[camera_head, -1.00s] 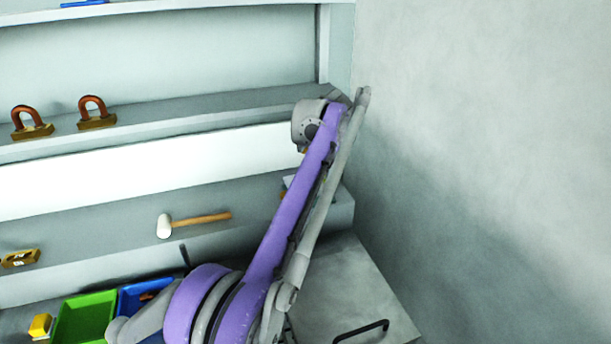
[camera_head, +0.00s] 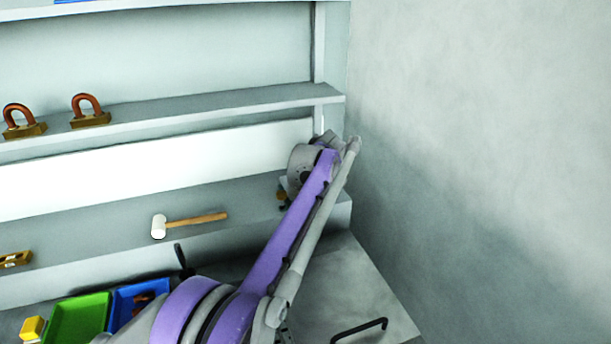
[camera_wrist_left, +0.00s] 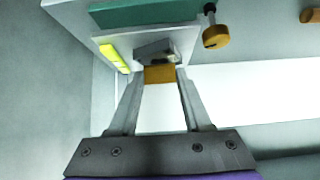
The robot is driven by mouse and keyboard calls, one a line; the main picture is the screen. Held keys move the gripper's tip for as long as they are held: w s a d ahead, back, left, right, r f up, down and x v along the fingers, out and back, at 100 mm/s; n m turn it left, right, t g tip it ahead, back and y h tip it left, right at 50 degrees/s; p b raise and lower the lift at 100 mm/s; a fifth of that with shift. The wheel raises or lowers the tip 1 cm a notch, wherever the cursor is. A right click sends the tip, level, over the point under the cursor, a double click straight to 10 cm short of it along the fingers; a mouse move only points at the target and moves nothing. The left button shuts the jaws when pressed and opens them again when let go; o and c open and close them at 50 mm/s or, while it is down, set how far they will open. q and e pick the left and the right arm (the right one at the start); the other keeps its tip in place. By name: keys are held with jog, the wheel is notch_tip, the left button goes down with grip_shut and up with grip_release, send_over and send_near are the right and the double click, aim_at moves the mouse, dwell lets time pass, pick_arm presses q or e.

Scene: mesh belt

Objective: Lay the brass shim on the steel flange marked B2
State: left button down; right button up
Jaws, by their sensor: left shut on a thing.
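In the left wrist view my left gripper (camera_wrist_left: 160,76) is shut on a small flat-faced brass-coloured piece (camera_wrist_left: 159,74), which looks like the brass shim. A grey block (camera_wrist_left: 154,50) shows just beyond it; I cannot tell whether they touch. In the head view my purple arm reaches up to the right end of the lower shelf. A brass-coloured bit (camera_head: 281,196) shows beside the arm there, and the gripper itself is mostly hidden behind the arm. No marking B2 can be read in either view, so I cannot identify that flange. My right gripper is out of view.
A mallet (camera_head: 188,223) and a brass block (camera_head: 14,260) lie on the lower shelf (camera_head: 90,233). Green (camera_head: 78,322) and blue (camera_head: 126,299) bins sit below. A wall (camera_head: 480,150) closes the right side.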

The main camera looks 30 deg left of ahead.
pick_arm(q)
jog(key=shift+f, duration=0.55)
jog(key=shift+c, duration=1.7)
grip_release()
jog(key=shift+r, duration=0.15)
jog(key=v, duration=1.2)
jog(key=shift+r, duration=0.4)
